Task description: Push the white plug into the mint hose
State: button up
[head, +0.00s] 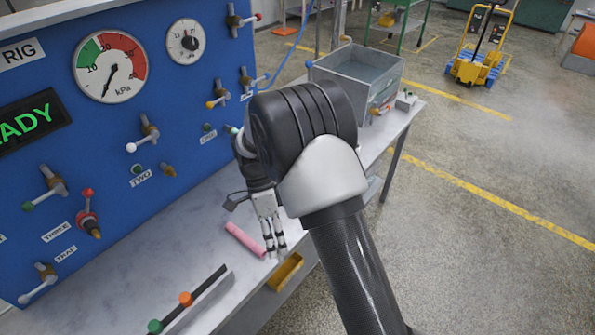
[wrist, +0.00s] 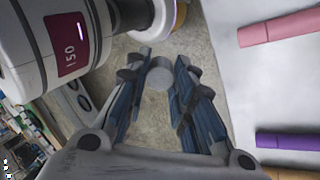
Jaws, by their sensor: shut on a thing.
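My gripper (head: 275,252) points down near the front edge of the grey bench in the head view. In the wrist view my gripper (wrist: 163,98) has its two fingers closed around a pale, round-ended piece, the white plug (wrist: 160,74). The plug sits between the fingertips, with bare floor behind it. In the head view I cannot make out the plug. I cannot pick out the mint hose in either view; my arm covers part of the bench and panel.
A pink tube (head: 245,240) lies on the bench left of my gripper. A purple piece (wrist: 288,140) shows in the wrist view. A yellow bin (head: 286,272) is below. The blue panel (head: 110,130) with valves stands behind; a grey tank (head: 350,84) stands beyond.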

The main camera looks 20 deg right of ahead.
jog(key=w+a+m+t+y+b, duration=0.15)
jog(key=w+m+t+y, duration=0.25)
jog(key=w+m+y, duration=0.95)
jog(key=w+d+r+m+t+h+b, duration=0.1)
jog(key=w+d+m+t+h, duration=0.1)
jog(key=w+d+m+t, duration=0.6)
jog(key=d+m+t, duration=0.5)
jog(key=m+t, duration=0.3)
jog(key=m, duration=0.1)
jog(key=shift+w+r+b, duration=0.25)
jog(key=shift+w+b, duration=0.05)
jog(key=shift+w, duration=0.1)
jog(key=shift+d, duration=0.1)
jog(key=shift+b+x, duration=0.45)
jog(key=shift+x, duration=2.5)
